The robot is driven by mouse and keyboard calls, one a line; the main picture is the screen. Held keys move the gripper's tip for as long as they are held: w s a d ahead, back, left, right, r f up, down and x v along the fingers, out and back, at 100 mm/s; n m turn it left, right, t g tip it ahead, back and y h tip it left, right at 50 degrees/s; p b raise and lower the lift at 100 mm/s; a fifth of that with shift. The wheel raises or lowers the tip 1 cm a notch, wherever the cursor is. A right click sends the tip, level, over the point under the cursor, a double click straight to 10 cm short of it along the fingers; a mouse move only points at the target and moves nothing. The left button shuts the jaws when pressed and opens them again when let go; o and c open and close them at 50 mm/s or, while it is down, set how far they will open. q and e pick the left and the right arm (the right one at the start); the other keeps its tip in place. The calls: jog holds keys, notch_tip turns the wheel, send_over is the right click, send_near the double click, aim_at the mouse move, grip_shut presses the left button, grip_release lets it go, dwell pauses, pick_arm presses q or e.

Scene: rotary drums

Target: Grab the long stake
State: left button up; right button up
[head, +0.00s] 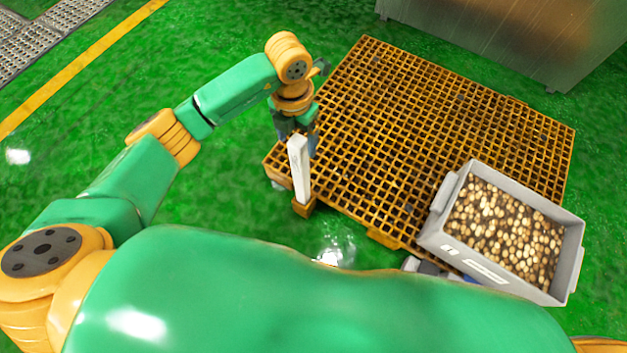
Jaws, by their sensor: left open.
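A long white stake (299,172) stands almost upright at the left corner of the yellow grating platform. Its lower end meets a small yellow block at the platform edge. My left gripper (297,137) points down at the stake's upper end. It is open, and its fingers are partly hidden behind the stake and the wrist. I cannot tell whether the fingers touch the stake.
The yellow grating platform (430,130) is mostly bare. A grey crate (447,245) full of small round tan pieces sits at its right front. A metal cabinet (520,35) stands behind. Green floor (215,205) is open to the left.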

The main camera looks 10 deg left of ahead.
pick_arm(q)
jog(key=shift+w+d, duration=0.15)
jog(key=shift+w, duration=0.2)
jog(key=shift+f, duration=0.4)
jog(key=f+b, duration=0.1)
jog(key=f, duration=0.2)
jog(key=f+b, duration=0.1)
jog(key=f, duration=0.2)
jog(key=shift+s+b, duration=0.2)
jog(key=shift+b, duration=0.1)
jog(key=shift+f, duration=0.1)
grip_shut()
pick_arm(e)
jog(key=w, duration=0.1)
jog(key=w+r, duration=0.1)
jog(key=w+a, duration=0.1)
jog(key=shift+w+a+r, duration=0.1)
jog(key=shift+w+r, duration=0.15)
jog(key=shift+r, duration=0.1)
